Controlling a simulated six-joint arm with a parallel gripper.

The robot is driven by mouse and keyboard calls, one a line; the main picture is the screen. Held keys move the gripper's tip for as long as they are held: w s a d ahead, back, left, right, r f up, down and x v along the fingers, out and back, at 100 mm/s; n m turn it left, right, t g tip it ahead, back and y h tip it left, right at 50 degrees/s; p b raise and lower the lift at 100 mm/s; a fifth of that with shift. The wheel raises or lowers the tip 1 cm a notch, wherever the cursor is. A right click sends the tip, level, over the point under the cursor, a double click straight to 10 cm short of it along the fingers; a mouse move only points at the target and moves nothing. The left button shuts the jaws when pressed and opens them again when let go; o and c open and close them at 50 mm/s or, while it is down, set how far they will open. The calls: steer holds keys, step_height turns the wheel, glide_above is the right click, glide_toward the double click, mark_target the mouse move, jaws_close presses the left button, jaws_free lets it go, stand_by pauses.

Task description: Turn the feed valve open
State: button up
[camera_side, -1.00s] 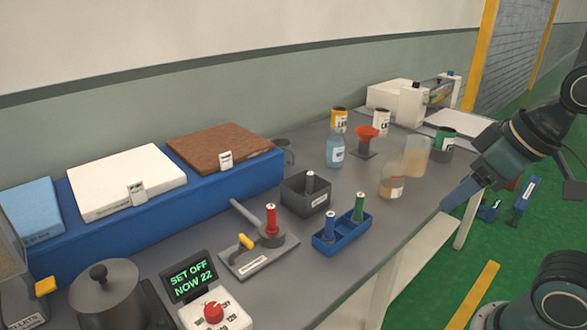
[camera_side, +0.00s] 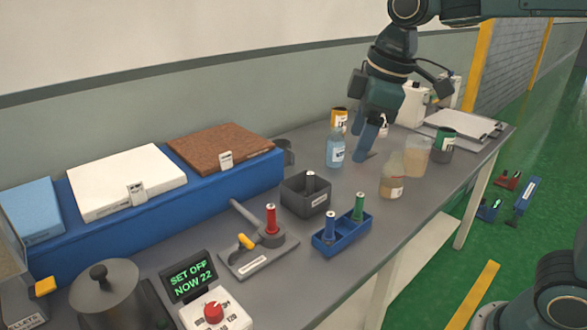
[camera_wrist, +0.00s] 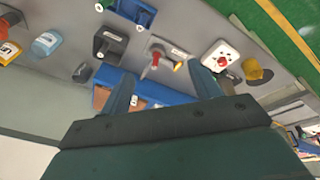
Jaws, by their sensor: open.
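The feed valve (camera_side: 262,252) appears to be the grey plate fixture on the bench, with a grey pipe, a yellow-tipped handle (camera_side: 246,241) and an upright red cylinder (camera_side: 271,220). It also shows in the wrist view (camera_wrist: 160,48), beyond my fingers. The plate's label is too small to read.
A dark box (camera_side: 307,199) and a blue rack (camera_side: 342,238) with cylinders stand right of the valve. A display (camera_side: 189,276) and red-knob box (camera_side: 216,312) stand in front. A blue bottle (camera_side: 335,150) and an amber jar (camera_side: 391,182) stand near my gripper. A blue platform (camera_side: 150,215) runs behind.

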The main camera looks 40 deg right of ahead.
steer(key=w+a+f+n+g, duration=0.2)
steer(key=w+a+f+n, duration=0.25)
steer(key=w+a, duration=0.4)
steer(key=n+g, duration=0.1)
steer(key=n, duration=0.4)
glide_above(246, 239)
step_height(246, 239, down, 6)
steer(key=shift+w+f, duration=0.1)
steer(key=shift+f, duration=0.1)
steer(key=shift+f, duration=0.1)
steer(key=shift+f, duration=6.8)
steer(key=shift+c, duration=0.4)
steer(key=c, duration=0.9)
